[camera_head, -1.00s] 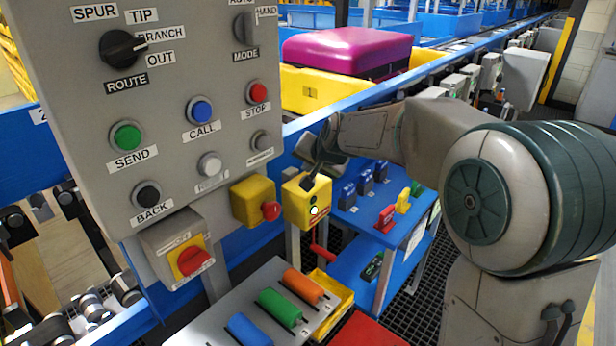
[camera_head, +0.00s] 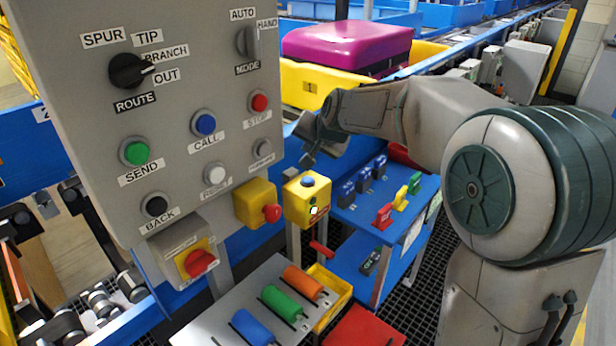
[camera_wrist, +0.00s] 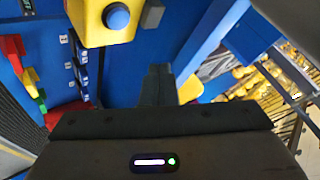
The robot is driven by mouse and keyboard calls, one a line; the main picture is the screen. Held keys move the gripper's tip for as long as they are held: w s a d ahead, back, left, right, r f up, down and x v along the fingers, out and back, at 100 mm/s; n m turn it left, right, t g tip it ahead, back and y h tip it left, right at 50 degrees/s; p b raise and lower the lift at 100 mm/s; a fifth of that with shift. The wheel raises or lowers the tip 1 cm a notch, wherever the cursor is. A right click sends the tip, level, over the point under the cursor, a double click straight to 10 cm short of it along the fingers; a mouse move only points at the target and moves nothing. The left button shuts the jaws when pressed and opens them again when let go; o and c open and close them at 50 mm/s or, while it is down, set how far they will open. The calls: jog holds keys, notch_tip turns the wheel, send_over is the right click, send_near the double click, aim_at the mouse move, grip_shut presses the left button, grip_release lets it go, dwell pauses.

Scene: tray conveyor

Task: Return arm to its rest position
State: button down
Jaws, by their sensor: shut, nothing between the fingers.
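My gripper (camera_head: 308,158) is shut and empty. In the head view it hangs just above and behind a yellow box (camera_head: 297,211) with a blue button (camera_head: 308,182) on top, apart from it. My arm reaches in from the right side of the picture. In the wrist view my gripper's dark fingers (camera_wrist: 160,85) are together at the middle. The yellow box (camera_wrist: 92,22) and its blue button (camera_wrist: 116,16) show at the upper left there, clear of the fingers.
A grey control panel (camera_head: 190,60) with knobs and buttons stands at the left. A blue shelf stand (camera_head: 345,255) with small coloured parts is below my arm. A yellow tray (camera_head: 300,88) with a magenta case (camera_head: 345,45) sits on the conveyor behind.

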dwell(0.3)
jog(key=s+d+f+n+g+h, duration=0.1)
jog(key=s+d+f, duration=0.1)
jog(key=s+d, duration=0.4)
jog(key=s+d+f+n+g+h+p, duration=0.1)
jog(key=s+d, duration=0.5)
jog(key=s, duration=1)
jog(key=s+d+f+n+g+h+p, duration=0.1)
jog(key=s+d, duration=0.4)
jog(key=s, duration=0.6)
notch_tip(320, 180, down, 3)
jog(key=shift+d+r+g+h, duration=0.2)
jog(key=shift+d+g+h, duration=0.2)
jog(key=shift+g+h, duration=0.55)
jog(key=shift+g+y, duration=0.25)
